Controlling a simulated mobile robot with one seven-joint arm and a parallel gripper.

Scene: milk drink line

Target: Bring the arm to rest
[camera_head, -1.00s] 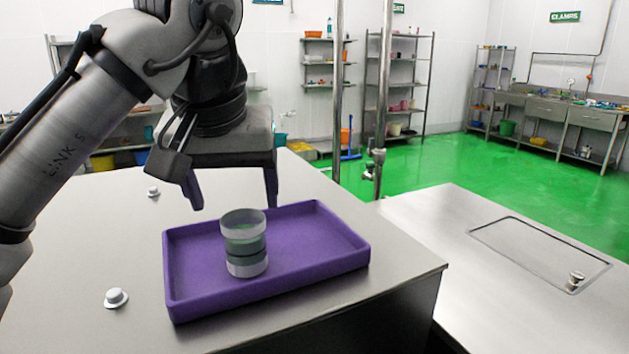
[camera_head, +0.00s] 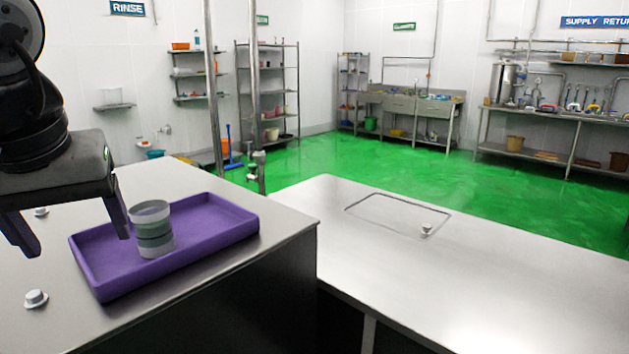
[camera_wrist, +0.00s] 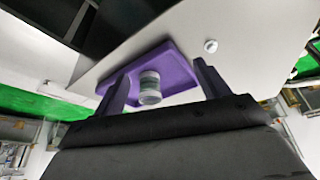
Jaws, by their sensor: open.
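My gripper (camera_head: 80,235) is at the left edge of the head view, open and empty, with its two fingers pointing down. It hangs above the steel counter at the left side of a purple tray (camera_head: 228,213). A clear cylindrical container with a dark greenish band (camera_head: 153,230) stands upright in the tray, to the right of the nearer finger. In the wrist view the container (camera_wrist: 149,88) and the tray (camera_wrist: 178,62) show beyond the spread fingers (camera_wrist: 160,85), apart from them.
A steel counter (camera_head: 290,225) bears the tray; white-grey knobs (camera_head: 36,298) stand on it. A lower steel bench (camera_head: 480,270) with a hatch and knob (camera_head: 427,229) lies to the right. Vertical pipes (camera_head: 255,100) rise behind. The green floor (camera_head: 420,165) beyond has open room.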

